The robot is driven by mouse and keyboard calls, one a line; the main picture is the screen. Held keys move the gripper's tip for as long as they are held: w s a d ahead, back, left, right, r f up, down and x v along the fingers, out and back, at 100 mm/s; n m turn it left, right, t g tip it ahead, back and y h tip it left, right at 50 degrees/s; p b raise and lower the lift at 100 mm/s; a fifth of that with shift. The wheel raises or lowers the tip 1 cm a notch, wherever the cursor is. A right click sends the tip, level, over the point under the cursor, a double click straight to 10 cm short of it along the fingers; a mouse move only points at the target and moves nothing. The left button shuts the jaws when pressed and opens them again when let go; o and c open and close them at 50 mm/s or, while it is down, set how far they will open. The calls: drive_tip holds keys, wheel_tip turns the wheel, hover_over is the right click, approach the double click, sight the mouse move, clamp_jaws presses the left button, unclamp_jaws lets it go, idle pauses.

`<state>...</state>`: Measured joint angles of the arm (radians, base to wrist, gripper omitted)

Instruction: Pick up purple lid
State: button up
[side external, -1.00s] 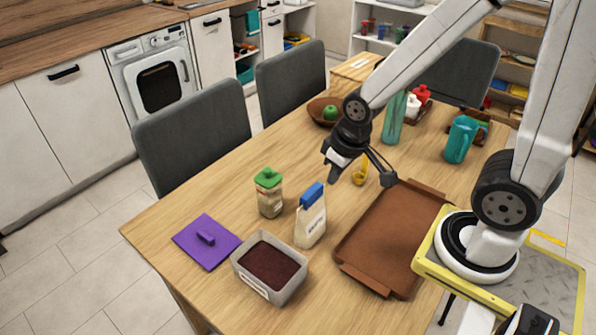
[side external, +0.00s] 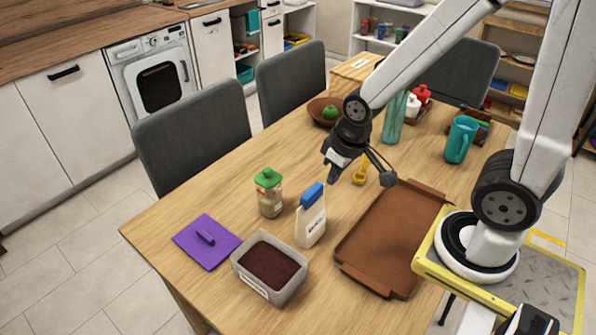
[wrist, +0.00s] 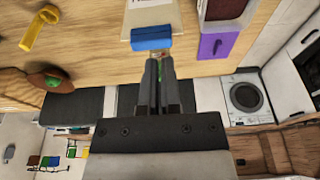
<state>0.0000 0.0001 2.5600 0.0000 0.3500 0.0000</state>
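The purple lid (side external: 222,252) lies flat on the table's near left corner, with a raised handle on top. It also shows in the wrist view (wrist: 208,50), at upper right. My gripper (side external: 329,165) hangs above the middle of the table, far to the right of the lid and apart from it. In the wrist view my gripper (wrist: 160,57) shows two dark fingers with a narrow gap and nothing held between them. The fingers seem open; how wide is hard to judge.
A grey tub (side external: 238,262) with dark contents stands beside the lid. A green-topped jar (side external: 269,201) and blue-capped carton (side external: 311,225) stand between lid and gripper. A brown tray (side external: 385,240), yellow item (side external: 360,174) and bowl (side external: 316,111) are nearby. Grey chairs line the far side.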

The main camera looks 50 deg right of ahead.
drive_tip(key=o, duration=1.2)
drive_tip(key=m+g+y, duration=0.3)
drive_tip(key=m+y, duration=0.2)
drive_tip(key=m, duration=1.3)
hover_over(206, 234)
drive_tip(key=d, duration=0.3)
wheel_tip(206, 234, down, 16)
drive_tip(key=shift+f, duration=0.1)
drive_tip(key=shift+a+f+h, duration=0.15)
drive_tip(key=shift+a+f, duration=0.1)
drive_tip(key=shift+f, duration=0.35)
drive_tip(key=shift+a+f+h, duration=0.15)
drive_tip(key=shift+a+f, duration=0.05)
drive_tip(key=shift+f, duration=0.4)
drive_tip(key=shift+f, duration=0.1)
